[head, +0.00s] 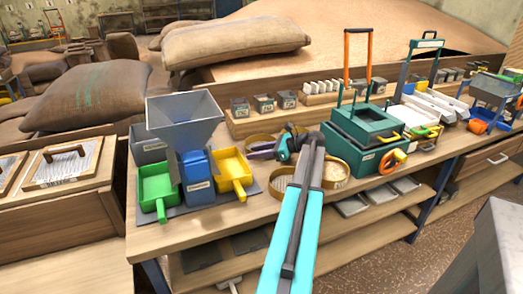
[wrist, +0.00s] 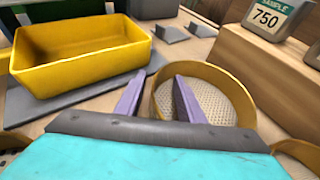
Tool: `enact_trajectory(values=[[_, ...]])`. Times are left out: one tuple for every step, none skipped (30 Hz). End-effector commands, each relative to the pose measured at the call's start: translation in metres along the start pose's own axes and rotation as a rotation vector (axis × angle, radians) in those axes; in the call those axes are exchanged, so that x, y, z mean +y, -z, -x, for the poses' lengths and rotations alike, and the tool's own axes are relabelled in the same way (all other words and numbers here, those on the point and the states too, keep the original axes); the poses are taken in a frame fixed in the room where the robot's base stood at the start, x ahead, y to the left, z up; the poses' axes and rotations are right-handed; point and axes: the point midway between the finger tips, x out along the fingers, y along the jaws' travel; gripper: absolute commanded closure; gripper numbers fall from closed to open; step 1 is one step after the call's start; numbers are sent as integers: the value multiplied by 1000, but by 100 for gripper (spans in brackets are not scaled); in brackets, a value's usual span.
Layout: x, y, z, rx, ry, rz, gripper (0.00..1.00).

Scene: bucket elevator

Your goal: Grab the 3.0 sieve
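A round sieve with a yellow-brown rim and pale mesh (wrist: 212,103) lies on the bench in the wrist view. In the head view its rim (head: 260,137) shows behind my gripper. My gripper (wrist: 160,77) has two purple fingers, open and apart. One finger appears over the inside of the ring and the other outside it, with the rim's left wall between them; contact cannot be told. My gripper also shows in the head view (head: 261,150). Another sieve (head: 336,176) lies to the right, partly behind my arm. No 3.0 label is readable.
A yellow tray (wrist: 85,60) stands close left of my fingers on a grey plate, beside the grey hopper (head: 185,115). A wooden step (wrist: 255,75) with a sample box marked 750 (wrist: 272,15) is behind right. Green boxes (head: 362,135) stand right of my arm.

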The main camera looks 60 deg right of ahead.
Motion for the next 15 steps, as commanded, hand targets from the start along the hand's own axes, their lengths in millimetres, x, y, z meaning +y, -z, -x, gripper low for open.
enact_trajectory(values=[[0, 0, 0, 0, 0, 0, 65], [0, 0, 0, 0, 0, 0, 65], [0, 0, 0, 0, 0, 0, 65], [0, 0, 0, 0, 0, 0, 65], [0, 0, 0, 0, 0, 0, 65], [0, 0, 0, 0, 0, 0, 65], [0, 0, 0, 0, 0, 0, 65], [0, 0, 0, 0, 0, 0, 65], [0, 0, 0, 0, 0, 0, 65], [0, 0, 1, 0, 0, 0, 65], [0, 0, 1, 0, 0, 0, 65], [0, 0, 1, 0, 0, 0, 67], [0, 0, 1, 0, 0, 0, 72], [0, 0, 1, 0, 0, 0, 77], [0, 0, 1, 0, 0, 0, 84]])
